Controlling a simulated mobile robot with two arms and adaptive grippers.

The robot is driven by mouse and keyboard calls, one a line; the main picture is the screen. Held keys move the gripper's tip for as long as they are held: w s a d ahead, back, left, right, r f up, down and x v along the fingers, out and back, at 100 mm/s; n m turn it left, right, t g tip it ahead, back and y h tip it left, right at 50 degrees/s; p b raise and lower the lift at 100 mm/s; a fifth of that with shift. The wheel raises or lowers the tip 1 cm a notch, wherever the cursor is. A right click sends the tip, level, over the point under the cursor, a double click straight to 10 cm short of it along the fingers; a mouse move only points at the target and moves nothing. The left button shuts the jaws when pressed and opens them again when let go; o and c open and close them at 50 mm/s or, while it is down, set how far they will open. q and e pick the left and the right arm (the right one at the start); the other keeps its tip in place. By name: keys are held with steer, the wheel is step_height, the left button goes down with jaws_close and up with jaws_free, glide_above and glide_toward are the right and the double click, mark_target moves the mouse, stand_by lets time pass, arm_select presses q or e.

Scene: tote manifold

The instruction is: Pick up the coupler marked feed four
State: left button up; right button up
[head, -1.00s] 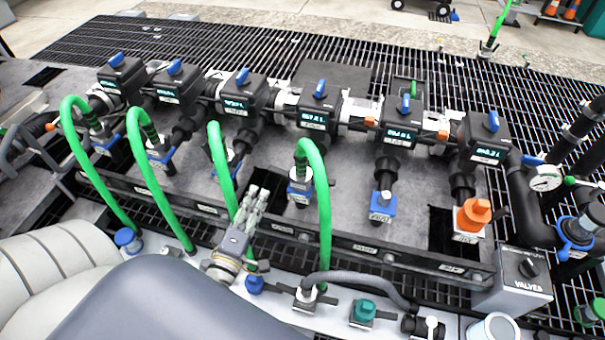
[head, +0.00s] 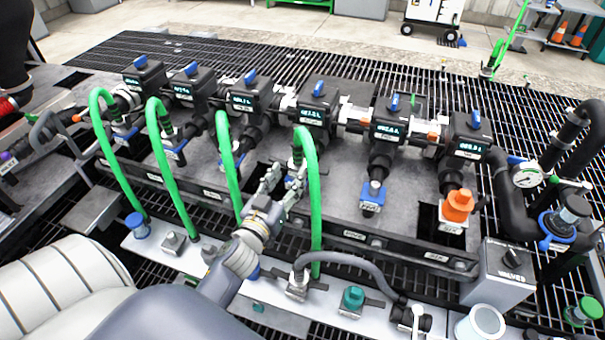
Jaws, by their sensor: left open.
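Several black valve blocks with blue handles and lit displays stand in a row. The fourth from the left (head: 318,103) has a green hose (head: 313,190) arching from a coupler with a blue collar (head: 292,182) beneath it. Its small label is too blurred for me to read, so I cannot confirm feed four. My left gripper (head: 283,183) is open, its grey fingers at the near left side of this coupler and partly hiding it. I cannot tell whether they touch it. My right gripper is not in view.
More green hoses (head: 168,165) arch close on the left. A bare blue coupler (head: 372,195) and an orange cap (head: 457,206) are to the right. A black labelled rail (head: 352,242) crosses in front. A grey VALVES box (head: 498,277) stands at right.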

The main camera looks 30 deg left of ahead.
mark_target(296, 150)
arm_select(q)
steer(key=shift+y, duration=0.4)
steer(key=x, duration=0.3)
steer(key=a+x, duration=0.1)
steer(key=x, duration=0.2)
steer(key=shift+s+r, duration=0.2)
steer(key=shift+w+r, duration=0.15)
steer(key=shift+w, duration=0.1)
steer(key=shift+x, duration=2.4)
steer(key=shift+r, duration=0.1)
steer(key=shift+c, duration=0.3)
steer(key=shift+r, duration=0.1)
jaws_close()
